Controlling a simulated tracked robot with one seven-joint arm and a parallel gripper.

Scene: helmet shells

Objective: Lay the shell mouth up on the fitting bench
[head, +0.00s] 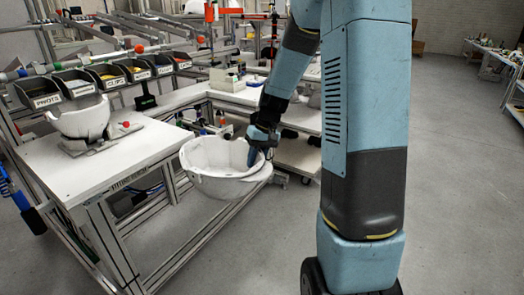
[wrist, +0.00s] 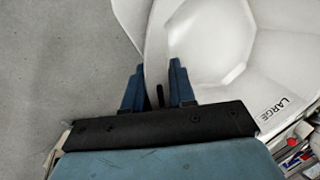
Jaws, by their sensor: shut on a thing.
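A white helmet shell (head: 215,168) hangs from my gripper (head: 260,150) in the head view. It is mouth up, a little tilted, in the air beside the bench's right edge. My gripper is shut on the shell's right rim. In the wrist view my gripper (wrist: 160,88) has one finger on each side of the rim, and the shell (wrist: 225,45) shows its hollow inside with the word LARGE. The fitting bench (head: 105,168) is the white-topped bench at left. Which finger touches the rim firmly is hard to see.
Another white shell (head: 82,118) sits mouth up on a grey stand on the bench. Labelled black bins (head: 75,85) line the bench's back. A red knob (head: 126,124) is near the stand. The bench's front top is bare. Grey floor lies right of it.

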